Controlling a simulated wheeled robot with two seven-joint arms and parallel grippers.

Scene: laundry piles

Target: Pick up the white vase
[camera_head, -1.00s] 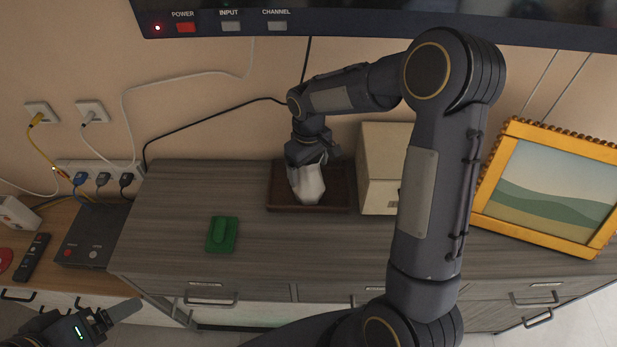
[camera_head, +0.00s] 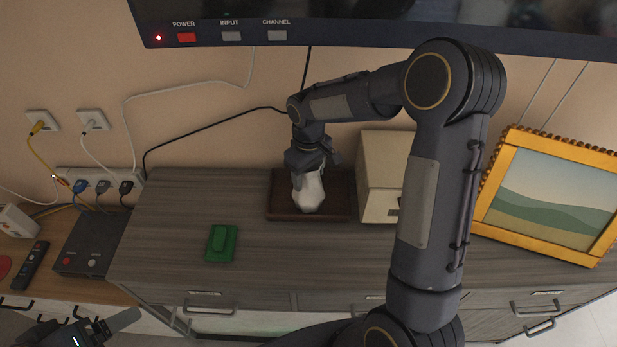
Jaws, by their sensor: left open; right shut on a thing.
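The white vase (camera_head: 309,193) is faceted and stands in or just above a dark brown tray (camera_head: 282,213) on the grey wooden cabinet. My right gripper (camera_head: 308,171) reaches down from above and is shut on the top of the vase, hiding its upper part. I cannot tell whether the vase's base touches the tray. My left gripper (camera_head: 115,325) is at the lower left corner, partly out of view, open and away from the vase.
A cream box (camera_head: 378,180) stands just right of the tray. A yellow-framed picture (camera_head: 492,190) leans further right. A green object (camera_head: 221,243) lies on the cabinet's front left. A black box (camera_head: 88,245) and a remote (camera_head: 30,266) lie at left. A screen hangs above.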

